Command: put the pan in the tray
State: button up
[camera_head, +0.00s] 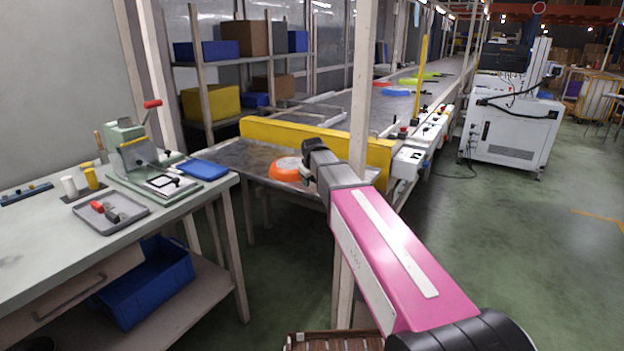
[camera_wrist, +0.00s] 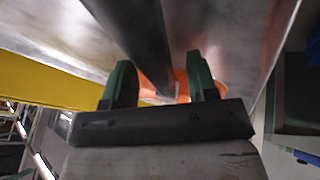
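An orange pan (camera_head: 285,169) lies on the metal end surface of the conveyor (camera_head: 232,157), in front of a yellow barrier. In the wrist view, the orange pan (camera_wrist: 180,84) is partly hidden behind the fingers and a dark bar, seemingly its handle (camera_wrist: 135,35). My gripper (camera_wrist: 158,72) has its two green fingers spread apart, with the dark bar running between them; I see no finger closed on it. In the head view my arm hides most of the gripper beside the pan. A grey tray (camera_head: 133,215) on the left workbench holds small red and dark items.
A brown slatted crate (camera_head: 320,342) shows at the bottom edge. A post (camera_head: 361,90) stands near my arm. The yellow barrier (camera_head: 320,138) crosses behind the pan.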

jog(key=shift+r, duration=0.1)
jog(key=v, duration=1.2)
